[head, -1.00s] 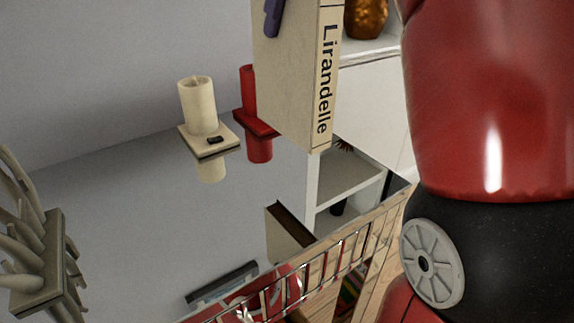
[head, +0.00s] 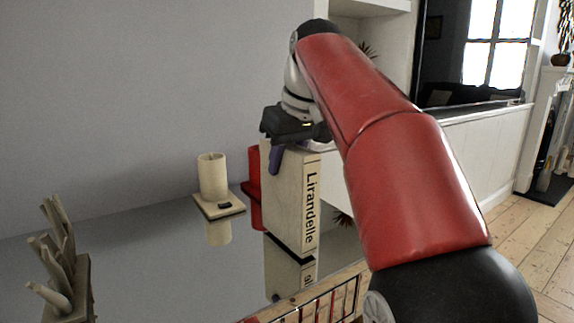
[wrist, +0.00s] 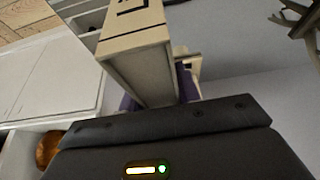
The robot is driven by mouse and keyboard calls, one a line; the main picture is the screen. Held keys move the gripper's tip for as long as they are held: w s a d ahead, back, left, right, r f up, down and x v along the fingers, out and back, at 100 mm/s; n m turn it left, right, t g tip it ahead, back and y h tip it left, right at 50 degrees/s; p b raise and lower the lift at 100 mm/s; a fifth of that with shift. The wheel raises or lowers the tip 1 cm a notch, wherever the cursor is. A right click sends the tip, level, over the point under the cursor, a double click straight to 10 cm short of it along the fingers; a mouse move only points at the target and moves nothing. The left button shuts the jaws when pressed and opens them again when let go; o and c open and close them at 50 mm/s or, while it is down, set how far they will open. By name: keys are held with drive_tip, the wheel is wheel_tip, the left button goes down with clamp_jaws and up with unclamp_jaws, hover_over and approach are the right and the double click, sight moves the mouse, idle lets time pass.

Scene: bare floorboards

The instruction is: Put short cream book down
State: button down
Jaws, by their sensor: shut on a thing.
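The short cream book (head: 284,200), with "Lirandelle" on its spine, stands upright with its lower edge at or just above the glossy grey surface (head: 150,270); its reflection shows right under it. I cannot tell for certain whether it touches. My gripper (head: 278,158) is shut on the book's top, with a purple finger on its near face. In the wrist view the book (wrist: 140,55) extends away from my gripper (wrist: 160,98), between the purple fingers.
A cream candle (head: 212,178) on a square base stands left of the book. A red candle (head: 253,175) is close behind the book. A pale branching ornament (head: 62,265) is at the far left. A wire rack (head: 310,300) is in front. Clear surface lies between ornament and candle.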

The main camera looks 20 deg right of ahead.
drive_tip(key=shift+f, duration=0.35)
drive_tip(key=c, duration=1)
unclamp_jaws()
drive_tip(key=shift+r+b, duration=0.15)
drive_tip(key=shift+b, duration=0.25)
